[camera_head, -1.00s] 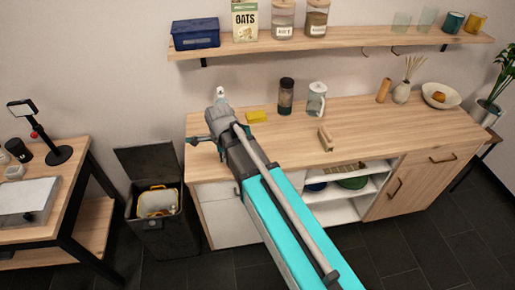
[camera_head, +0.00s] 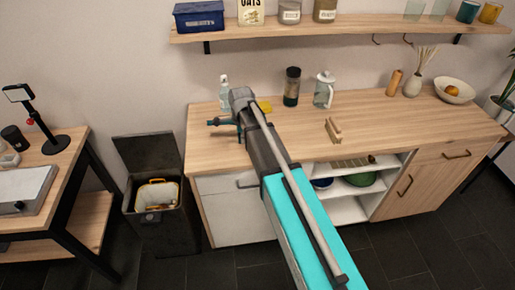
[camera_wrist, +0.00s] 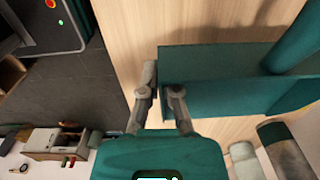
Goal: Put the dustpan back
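The dustpan (camera_wrist: 220,92) is a dark teal, flat-walled piece with a thick round bar at its right end in the wrist view. My gripper (camera_wrist: 160,92) looks shut on its left edge, one finger on each side of the wall. The dustpan is over the wooden counter and casts a shadow on it; I cannot tell whether it touches. In the head view my gripper (camera_head: 213,122) points left over the counter's left part. The dustpan is mostly hidden or hard to make out there.
A soap bottle (camera_head: 224,93), yellow sponge (camera_head: 265,107), dark bottle (camera_head: 292,88) and jug (camera_head: 324,90) stand along the back of the counter (camera_head: 385,120). A wooden brush (camera_head: 333,130) lies nearer. An open bin (camera_head: 158,225) stands left; a shelf (camera_head: 340,32) hangs above.

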